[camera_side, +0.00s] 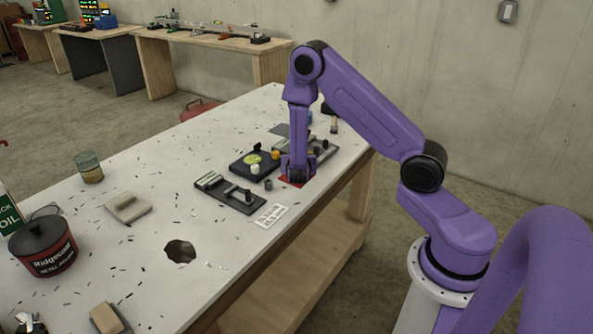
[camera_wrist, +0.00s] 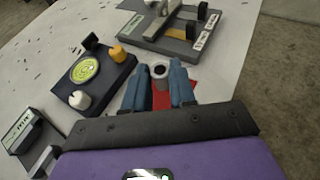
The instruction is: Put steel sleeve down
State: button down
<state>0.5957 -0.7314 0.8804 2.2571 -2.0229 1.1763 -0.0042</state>
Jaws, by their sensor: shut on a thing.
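My gripper (camera_side: 297,176) is at the table's right edge, low over a red patch (camera_side: 284,181). In the wrist view its two blue-grey fingers (camera_wrist: 158,82) are shut on the steel sleeve (camera_wrist: 160,77), a short grey tube that is upright with its dark bore showing. The red patch (camera_wrist: 164,99) shows between and beside the fingers, below the sleeve. The sleeve is hidden by the fingers in the side view. I cannot tell whether its lower end touches the patch.
A dark block with a green disc (camera_wrist: 85,70) and white and orange knobs is left of the gripper. A grey fixture (camera_wrist: 178,45) stands beyond it. Another dark fixture (camera_side: 229,194), a small grey cylinder (camera_side: 268,185) and a printed label (camera_side: 270,215) are nearby. The table has a hole (camera_side: 180,251).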

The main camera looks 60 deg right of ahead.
jog(key=shift+w+d+f, duration=0.25)
jog(key=shift+w+f, duration=0.35)
jog(key=shift+f, duration=1.8)
jog(key=shift+f, duration=0.15)
jog(key=c, duration=0.9)
grip_release()
